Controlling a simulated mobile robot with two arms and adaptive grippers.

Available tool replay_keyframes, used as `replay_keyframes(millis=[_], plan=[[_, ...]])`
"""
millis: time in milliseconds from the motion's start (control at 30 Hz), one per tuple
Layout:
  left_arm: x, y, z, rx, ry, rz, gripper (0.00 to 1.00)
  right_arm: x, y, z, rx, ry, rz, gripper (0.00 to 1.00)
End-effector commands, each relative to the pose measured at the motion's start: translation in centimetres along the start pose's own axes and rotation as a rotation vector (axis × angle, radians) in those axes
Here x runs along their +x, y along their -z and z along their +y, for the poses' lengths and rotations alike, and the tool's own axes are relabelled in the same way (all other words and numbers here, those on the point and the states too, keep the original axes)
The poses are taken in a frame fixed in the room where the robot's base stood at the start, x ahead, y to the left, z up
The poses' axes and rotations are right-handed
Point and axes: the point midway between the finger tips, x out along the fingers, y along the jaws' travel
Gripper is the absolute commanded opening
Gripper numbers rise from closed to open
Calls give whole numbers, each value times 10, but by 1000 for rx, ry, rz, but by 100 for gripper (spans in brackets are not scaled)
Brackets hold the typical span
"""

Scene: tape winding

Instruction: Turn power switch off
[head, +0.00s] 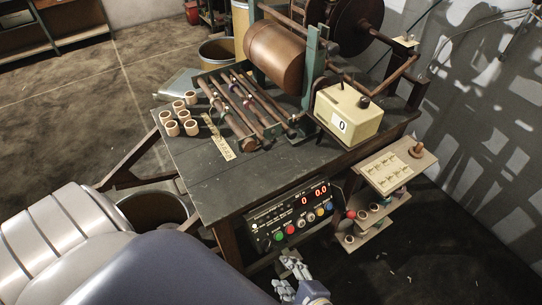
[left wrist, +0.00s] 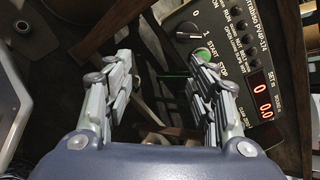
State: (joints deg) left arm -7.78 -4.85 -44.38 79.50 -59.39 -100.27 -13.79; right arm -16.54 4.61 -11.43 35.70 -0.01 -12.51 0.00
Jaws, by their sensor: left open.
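The control panel (head: 290,212) is a black box mounted under the front edge of the workbench, with a lit red display (head: 314,193) reading 0 and 0.0. In the left wrist view the power switch (left wrist: 187,33) is a black rotary knob between the marks 0 and 1, above the green start button (left wrist: 203,55). I cannot tell surely which mark it points to. My left gripper (head: 290,277) is below the panel in the head view, apart from it. Its fingers (left wrist: 158,68) are spread and empty, with the knob beyond and right of them. My right gripper is out of view.
The workbench (head: 200,172) carries a winding machine with a copper-coloured drum (head: 275,55), several small cups and a cream counter box (head: 347,112). A side shelf (head: 398,166) stands right of the panel. A bin (head: 153,208) stands at the bench's left.

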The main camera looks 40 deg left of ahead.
Motion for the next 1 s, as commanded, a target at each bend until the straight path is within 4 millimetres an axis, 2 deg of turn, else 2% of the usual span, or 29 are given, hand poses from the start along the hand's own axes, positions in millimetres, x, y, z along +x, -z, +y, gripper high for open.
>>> replay_keyframes(millis=[33,100,233,467,700,833,1000], plan=[[-12,-7,-13,-17,24,-21,52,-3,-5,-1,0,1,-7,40],[-23,-15,-24,-34,48,-47,52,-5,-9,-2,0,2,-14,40],[-24,-21,-33,-48,65,-69,52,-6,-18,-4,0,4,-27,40],[13,-25,-35,-46,67,-73,52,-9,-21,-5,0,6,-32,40],[56,-28,-37,-47,64,-71,52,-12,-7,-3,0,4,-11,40],[70,-28,-38,-47,64,-69,52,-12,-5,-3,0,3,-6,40],[78,-28,-38,-48,62,-68,52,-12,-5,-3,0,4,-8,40]])
